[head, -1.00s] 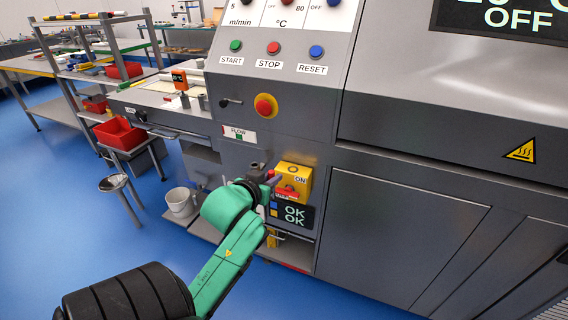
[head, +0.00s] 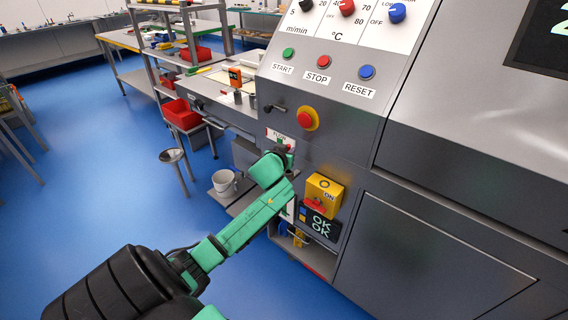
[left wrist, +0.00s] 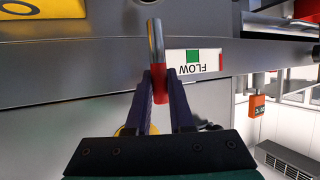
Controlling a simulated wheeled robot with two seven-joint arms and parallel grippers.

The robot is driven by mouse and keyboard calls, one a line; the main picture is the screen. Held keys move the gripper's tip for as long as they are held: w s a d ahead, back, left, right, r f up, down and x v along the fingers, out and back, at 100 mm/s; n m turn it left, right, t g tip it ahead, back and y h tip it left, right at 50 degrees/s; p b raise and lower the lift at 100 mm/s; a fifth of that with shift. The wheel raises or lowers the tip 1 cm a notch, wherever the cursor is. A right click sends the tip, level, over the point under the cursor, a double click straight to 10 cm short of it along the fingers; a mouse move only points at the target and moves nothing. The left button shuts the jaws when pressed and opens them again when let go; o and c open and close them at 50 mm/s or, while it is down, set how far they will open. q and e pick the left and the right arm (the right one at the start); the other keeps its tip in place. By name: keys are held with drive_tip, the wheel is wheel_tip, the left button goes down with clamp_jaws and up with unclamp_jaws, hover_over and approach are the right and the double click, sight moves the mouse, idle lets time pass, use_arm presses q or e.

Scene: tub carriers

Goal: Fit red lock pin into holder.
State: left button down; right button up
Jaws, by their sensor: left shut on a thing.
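The red lock pin (left wrist: 160,92) is in the left wrist view, with a red grip end and a bare grey metal shaft pointing up in the picture. My left gripper (left wrist: 160,80) is shut on its red end. In the head view my left gripper (head: 283,149) is in front of the grey machine panel, partly over the FLOW label, and the pin is hard to make out. In the left wrist view the shaft is beside the FLOW label (left wrist: 194,62). I cannot clearly make out the holder. My right gripper is not in view.
A yellow-red stop button (head: 306,118) is above. A white bucket (head: 224,182) and red bins (head: 182,114) stand left. Blue floor is open at left.

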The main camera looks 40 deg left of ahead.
use_arm(q)
drive_tip(key=f, duration=0.5)
drive_tip(key=shift+w+d, duration=0.15)
drive_tip(key=shift+w, duration=0.05)
drive_tip(key=shift+f, duration=0.15)
drive_tip(key=shift+f+b, duration=0.1)
drive_tip(key=shift+b, duration=0.25)
drive_tip(key=c, duration=0.8)
unclamp_jaws()
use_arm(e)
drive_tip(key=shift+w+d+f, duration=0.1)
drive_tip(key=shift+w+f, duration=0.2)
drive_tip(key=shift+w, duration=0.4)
